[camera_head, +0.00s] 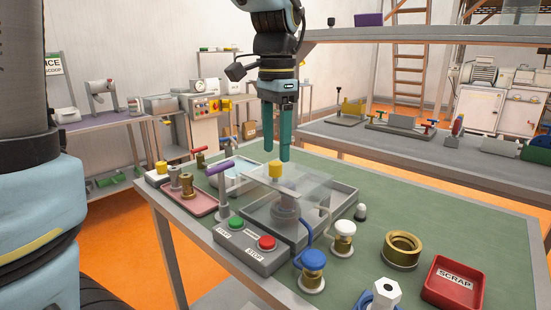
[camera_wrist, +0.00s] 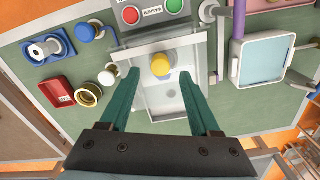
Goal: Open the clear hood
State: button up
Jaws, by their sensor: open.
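The clear hood (camera_head: 308,184) is a see-through cover with a yellow knob (camera_head: 275,170) on top. It sits over a grey-walled tray (camera_head: 322,222) on the green-topped table and looks closed. A grey round part shows dimly through it. My gripper (camera_head: 276,155) points down above the hood, its two teal fingers apart and empty. In the head view the fingertips appear just above the knob. In the wrist view the knob (camera_wrist: 160,65) lies between the fingertips (camera_wrist: 159,75), slightly ahead of them. I cannot tell the exact height gap.
A start/stop box (camera_head: 250,245) with green and red buttons stands in front of the hood. A purple-handled lever (camera_head: 221,170) rises to its left. Blue (camera_head: 312,268) and white (camera_head: 343,238) knobs, a brass ring (camera_head: 402,250) and a red scrap bin (camera_head: 454,283) stand right.

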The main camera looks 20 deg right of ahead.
aim_at(276, 163)
jog(key=shift+f, duration=1.85)
grip_shut()
